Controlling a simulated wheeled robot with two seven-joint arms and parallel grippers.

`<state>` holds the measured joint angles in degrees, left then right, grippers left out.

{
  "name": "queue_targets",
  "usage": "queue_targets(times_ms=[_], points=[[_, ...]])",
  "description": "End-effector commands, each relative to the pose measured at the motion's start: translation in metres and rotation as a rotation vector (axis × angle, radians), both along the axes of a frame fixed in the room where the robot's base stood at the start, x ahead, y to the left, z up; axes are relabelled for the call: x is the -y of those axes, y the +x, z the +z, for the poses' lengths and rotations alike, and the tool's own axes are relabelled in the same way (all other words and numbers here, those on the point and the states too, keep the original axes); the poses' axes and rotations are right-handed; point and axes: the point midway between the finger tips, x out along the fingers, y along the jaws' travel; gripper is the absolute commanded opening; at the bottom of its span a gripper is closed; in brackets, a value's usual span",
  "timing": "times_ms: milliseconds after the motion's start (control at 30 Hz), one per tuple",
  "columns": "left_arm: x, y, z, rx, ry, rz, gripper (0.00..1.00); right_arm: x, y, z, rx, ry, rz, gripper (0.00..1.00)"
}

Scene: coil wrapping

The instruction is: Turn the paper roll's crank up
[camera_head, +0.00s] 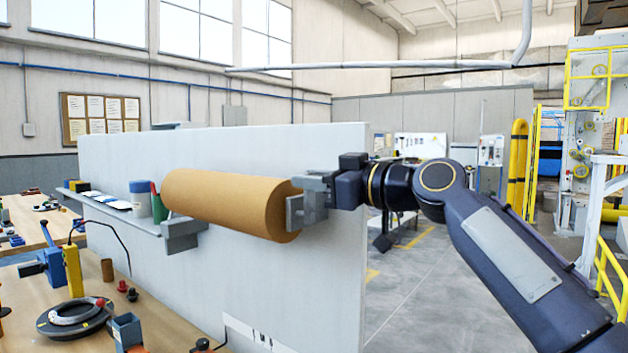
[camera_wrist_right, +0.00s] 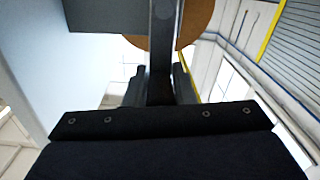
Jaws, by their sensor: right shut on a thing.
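The paper roll (camera_head: 225,200) is a brown cylinder held level in front of a pale grey panel. A grey bracket (camera_head: 180,235) carries its left end. My right gripper (camera_head: 312,194) is at the roll's right end and shut on the crank (camera_head: 294,212), a grey bar by the end face. In the right wrist view the crank (camera_wrist_right: 164,45) runs as a dark bar up from between the fingers (camera_wrist_right: 158,90), with the roll's brown end (camera_wrist_right: 197,20) behind it. The gripper hides part of the crank in the head view. My left gripper is not in view.
The pale panel (camera_head: 130,150) stands behind the roll. A narrow shelf (camera_head: 110,211) with a cup (camera_head: 141,198) and small items is to the left. Below is a wooden bench (camera_head: 180,320) with a coil on a round base (camera_head: 75,315) and a blue-yellow tool. Open floor lies right of the panel.

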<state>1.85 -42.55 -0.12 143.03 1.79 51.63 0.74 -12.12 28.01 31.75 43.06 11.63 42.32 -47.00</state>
Motion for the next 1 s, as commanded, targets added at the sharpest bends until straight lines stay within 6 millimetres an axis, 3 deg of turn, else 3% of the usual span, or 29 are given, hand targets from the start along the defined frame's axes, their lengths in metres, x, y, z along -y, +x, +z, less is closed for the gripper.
queue_targets(times_ms=[200,233,367,667,1000], points=[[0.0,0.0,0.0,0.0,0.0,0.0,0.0,-0.002,0.0,-0.005,-0.01,-0.009,0.006,0.0],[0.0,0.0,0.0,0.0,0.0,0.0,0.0,-0.002,0.001,-0.005,-0.01,-0.009,0.006,0.27],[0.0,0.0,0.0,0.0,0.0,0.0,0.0,-0.001,0.0,-0.004,-0.008,-0.006,0.004,0.43],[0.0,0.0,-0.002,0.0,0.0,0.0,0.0,0.002,-0.001,-0.002,-0.004,-0.002,0.001,0.43],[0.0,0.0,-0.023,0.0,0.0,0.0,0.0,0.045,-0.03,-0.005,-0.003,-0.004,-0.002,0.43]])
